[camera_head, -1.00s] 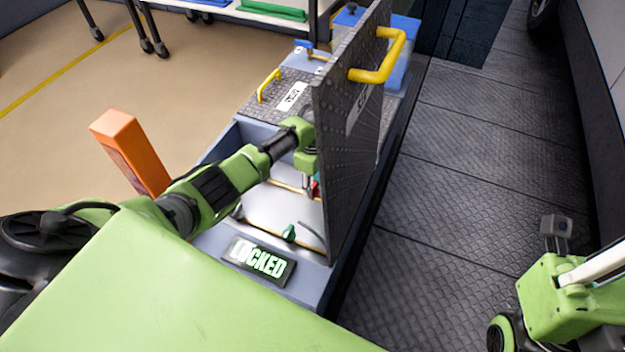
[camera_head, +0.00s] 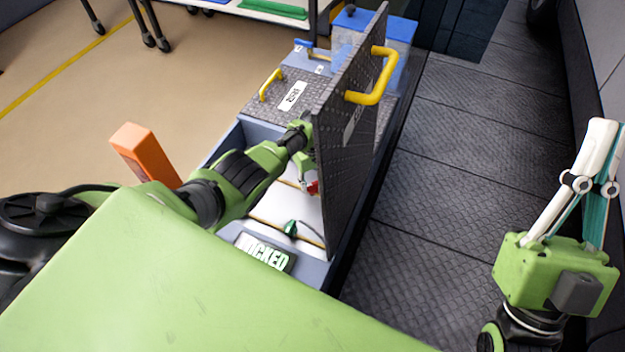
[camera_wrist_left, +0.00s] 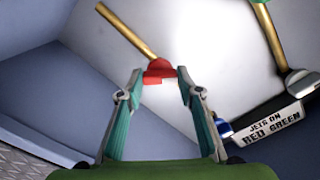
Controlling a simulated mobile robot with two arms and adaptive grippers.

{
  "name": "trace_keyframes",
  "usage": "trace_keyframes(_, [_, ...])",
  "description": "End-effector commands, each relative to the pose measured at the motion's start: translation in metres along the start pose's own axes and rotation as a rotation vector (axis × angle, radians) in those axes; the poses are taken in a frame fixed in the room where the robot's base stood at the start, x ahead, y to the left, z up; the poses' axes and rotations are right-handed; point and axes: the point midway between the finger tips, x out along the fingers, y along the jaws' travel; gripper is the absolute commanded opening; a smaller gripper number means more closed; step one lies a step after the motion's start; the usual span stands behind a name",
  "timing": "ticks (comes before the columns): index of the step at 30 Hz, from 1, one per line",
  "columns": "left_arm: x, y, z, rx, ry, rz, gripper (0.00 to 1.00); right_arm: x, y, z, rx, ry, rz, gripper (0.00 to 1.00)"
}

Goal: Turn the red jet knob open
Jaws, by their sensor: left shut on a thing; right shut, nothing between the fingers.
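The red jet knob (camera_wrist_left: 159,70) sits on a brass pipe inside the open compartment. In the left wrist view my left gripper (camera_wrist_left: 160,77) is shut on it, with one fingertip on each side. In the head view the red knob (camera_head: 313,188) shows just left of the raised lid, and my left arm reaches into the compartment. A green knob (camera_head: 290,229) is nearer the front of the compartment. My right gripper (camera_head: 606,124) is shut and empty at the right, pointing up, away from the compartment.
A raised tread-plate lid (camera_head: 345,140) with a yellow handle (camera_head: 378,80) stands upright at the compartment's right. A sign reading LOCKED (camera_head: 264,254) is at the front. A label (camera_wrist_left: 272,125) reads JETS ON RED GREEN. An orange post (camera_head: 145,152) stands left.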

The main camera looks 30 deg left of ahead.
Motion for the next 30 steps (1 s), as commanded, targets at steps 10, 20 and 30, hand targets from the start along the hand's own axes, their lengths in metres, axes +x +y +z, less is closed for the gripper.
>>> trace_keyframes(10, [0.001,0.000,0.002,0.330,-0.004,-0.001,0.12,0.001,0.002,0.019,-0.006,-0.092,0.003,0.00])
trace_keyframes(20, [0.001,0.000,0.002,0.624,-0.004,0.000,0.12,0.000,0.003,0.028,-0.008,-0.131,0.004,0.00])
trace_keyframes(30, [0.001,0.000,0.002,0.825,-0.003,0.001,0.12,0.000,0.003,0.031,-0.009,-0.145,0.005,0.00])
